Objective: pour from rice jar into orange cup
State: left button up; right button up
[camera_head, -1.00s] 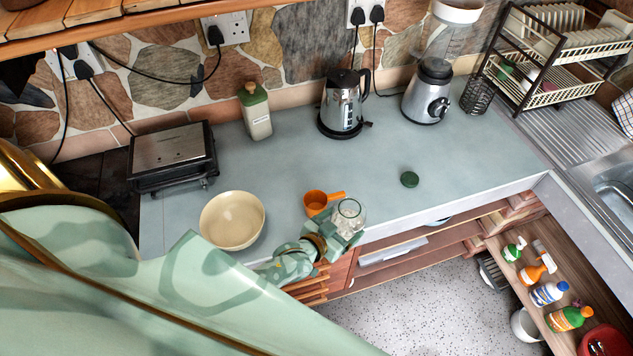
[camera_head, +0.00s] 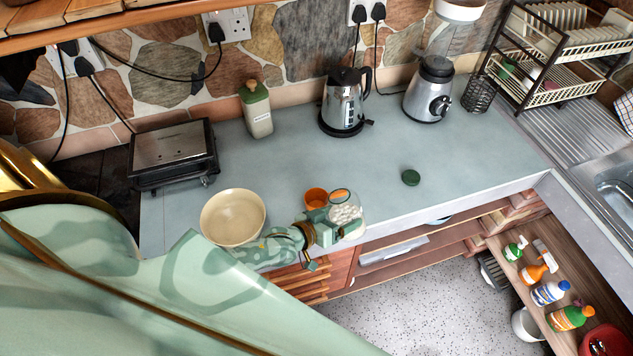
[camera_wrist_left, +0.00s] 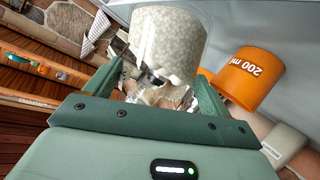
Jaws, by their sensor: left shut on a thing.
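My left gripper (camera_head: 338,231) is shut on the clear glass rice jar (camera_head: 347,213), near the counter's front edge. The jar is tilted, and white rice shows through its glass. The jar also fills the upper middle of the left wrist view (camera_wrist_left: 168,42), between the fingers (camera_wrist_left: 160,92). In the left wrist view the cup (camera_wrist_left: 246,77) shows a "200 ml" mark. I cannot tell whether rice is falling. My right gripper is out of view.
A cream bowl (camera_head: 233,218) stands left of the cup. A green lid (camera_head: 411,178) lies to the right. A grill (camera_head: 173,153), a green-topped bottle (camera_head: 257,112), a kettle (camera_head: 344,103) and a blender (camera_head: 428,92) stand farther back. The middle of the counter is clear.

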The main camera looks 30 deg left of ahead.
pick_arm(q)
jog(key=shift+w+a+n+h+b, duration=0.15)
jog(key=shift+n+h+b, duration=0.15)
jog(key=shift+n+b, duration=0.1)
jog(key=shift+a+r+n, duration=0.3)
jog(key=shift+r, duration=0.45)
jog(key=shift+a+n+h, duration=0.15)
jog(key=shift+n+h, duration=0.25)
jog(key=shift+f+b, duration=0.15)
jog(key=shift+b, duration=0.5)
jog(key=shift+n, duration=0.3)
jog(key=shift+h, duration=0.3)
jog(key=shift+b, duration=0.4)
